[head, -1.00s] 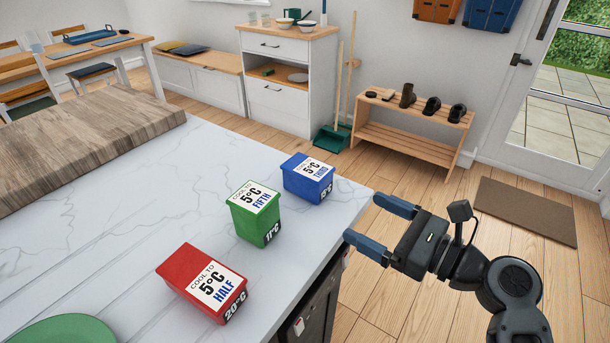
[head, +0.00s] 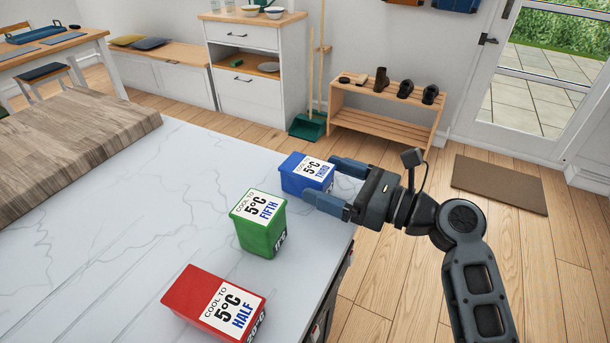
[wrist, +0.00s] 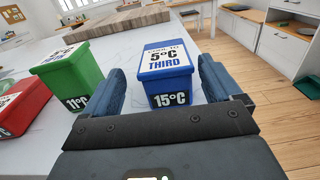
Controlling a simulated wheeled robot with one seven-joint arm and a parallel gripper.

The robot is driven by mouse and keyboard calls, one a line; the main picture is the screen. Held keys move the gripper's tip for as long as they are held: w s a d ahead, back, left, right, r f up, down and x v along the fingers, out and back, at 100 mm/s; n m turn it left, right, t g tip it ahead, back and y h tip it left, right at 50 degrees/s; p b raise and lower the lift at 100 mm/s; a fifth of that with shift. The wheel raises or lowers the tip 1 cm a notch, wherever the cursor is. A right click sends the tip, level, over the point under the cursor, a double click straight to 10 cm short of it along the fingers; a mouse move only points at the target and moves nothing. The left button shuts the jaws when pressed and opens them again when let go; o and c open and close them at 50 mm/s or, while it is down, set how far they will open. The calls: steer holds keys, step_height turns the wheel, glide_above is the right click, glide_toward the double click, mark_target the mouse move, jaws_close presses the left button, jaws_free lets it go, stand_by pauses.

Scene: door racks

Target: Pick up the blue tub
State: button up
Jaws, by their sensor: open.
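The blue tub (head: 303,178) stands upright on the white marble worktop near its right edge, with a white label reading "5°C THIRD" on top. In the wrist view the blue tub (wrist: 166,82) shows between the fingers, labelled "15°C" on its front. My gripper (head: 338,184) is open, with its fingertips reaching around the tub's right end. In the wrist view my gripper (wrist: 160,90) has one finger on each side of the tub, with a gap visible on both sides.
A green tub (head: 258,225) stands close in front of the blue one, left of my gripper in the wrist view. A red tub (head: 213,303) stands nearer. A wooden board (head: 75,155) lies at the left. The marble between board and tubs is clear.

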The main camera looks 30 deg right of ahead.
mark_target(286, 161)
steer(key=x, duration=0.5)
steer(key=shift+w+d+r+p, duration=0.1)
steer(key=shift+w+d+p, duration=0.15)
steer(key=shift+w+p, duration=0.05)
steer(key=c, duration=1.2)
steer(key=shift+c, duration=0.4)
steer(key=shift+r, duration=0.1)
